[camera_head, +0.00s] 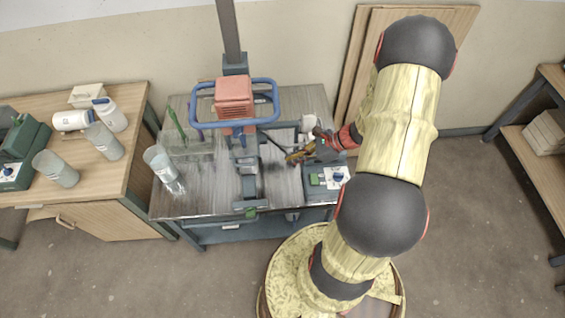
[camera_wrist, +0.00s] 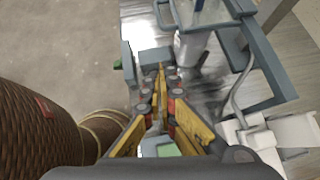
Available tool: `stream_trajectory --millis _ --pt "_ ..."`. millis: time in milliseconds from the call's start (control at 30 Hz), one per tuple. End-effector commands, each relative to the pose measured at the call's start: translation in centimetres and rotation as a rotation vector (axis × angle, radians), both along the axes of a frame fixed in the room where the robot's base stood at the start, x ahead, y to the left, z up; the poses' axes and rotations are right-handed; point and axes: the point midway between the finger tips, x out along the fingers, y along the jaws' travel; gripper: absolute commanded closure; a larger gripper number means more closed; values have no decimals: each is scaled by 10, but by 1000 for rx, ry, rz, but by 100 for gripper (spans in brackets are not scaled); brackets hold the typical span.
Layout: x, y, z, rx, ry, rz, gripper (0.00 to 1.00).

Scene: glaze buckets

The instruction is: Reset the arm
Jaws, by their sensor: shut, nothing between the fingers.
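My arm rises at the right of the head view and reaches left over the grey metal bench (camera_head: 215,203). My gripper (camera_head: 292,157) is shut and empty, above the right part of the bench, to the right of the mixer. In the wrist view my gripper (camera_wrist: 161,68) shows its yellow fingers together at the tips, with the bench top below. Nothing is held between them. Whether the fingers touch anything on the bench is hard to tell.
A mixer with a red motor (camera_head: 234,95) and blue handles stands mid-bench. A control box (camera_head: 326,182) sits close to my gripper. The wooden table (camera_head: 130,115) at left holds several containers. Floor at right is clear.

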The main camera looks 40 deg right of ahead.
Motion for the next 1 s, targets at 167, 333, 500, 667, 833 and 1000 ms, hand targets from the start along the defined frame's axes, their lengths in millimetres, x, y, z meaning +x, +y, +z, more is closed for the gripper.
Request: stream_trajectory --millis 167,333,500,667,833,1000 --pt "-9 -11 12 0 0 -1 100" --pt "-11 -12 15 1 2 1 100" --pt "-11 -12 15 -1 -1 2 100" --pt "-23 -6 9 -39 -17 88 100" --pt "-63 12 16 -119 -23 309 100" --pt "-85 24 50 -289 -65 617 100"
